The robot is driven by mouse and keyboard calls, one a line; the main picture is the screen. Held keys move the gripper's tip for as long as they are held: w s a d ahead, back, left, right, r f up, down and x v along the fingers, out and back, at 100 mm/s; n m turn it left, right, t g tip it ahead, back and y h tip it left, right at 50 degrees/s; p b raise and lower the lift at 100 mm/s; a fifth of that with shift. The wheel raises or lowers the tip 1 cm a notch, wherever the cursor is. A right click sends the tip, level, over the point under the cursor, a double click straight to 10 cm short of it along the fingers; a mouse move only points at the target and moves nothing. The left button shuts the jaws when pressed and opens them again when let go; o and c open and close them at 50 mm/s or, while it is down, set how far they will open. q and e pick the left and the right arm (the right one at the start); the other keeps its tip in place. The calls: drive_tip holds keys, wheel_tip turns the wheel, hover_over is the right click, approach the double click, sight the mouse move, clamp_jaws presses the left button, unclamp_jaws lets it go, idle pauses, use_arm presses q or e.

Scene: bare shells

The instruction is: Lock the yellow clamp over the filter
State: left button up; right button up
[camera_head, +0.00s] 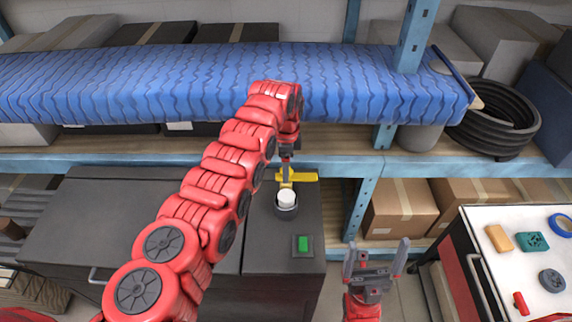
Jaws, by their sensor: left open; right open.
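The yellow clamp (303,177) is at the back of the dark machine top, just behind the filter. The white round filter (286,198) sits in a dark round holder (286,212). My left gripper (286,172) reaches down from behind and is at the clamp, in front of part of it. Its fingers are small in the picture, and I cannot tell whether they touch the clamp. My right gripper (372,257) is open and empty, low in the picture to the right of the machine, well apart from the clamp.
A green button (303,243) is on the machine top in front of the filter. A blue covered roll (150,85) lies along the shelf behind. A workbench (506,268) with small items stands at the right. Cardboard boxes (400,207) sit on the lower shelf.

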use_arm(q)
clamp_jaws()
drive_tip(key=shift+w, duration=0.1)
idle(1.2)
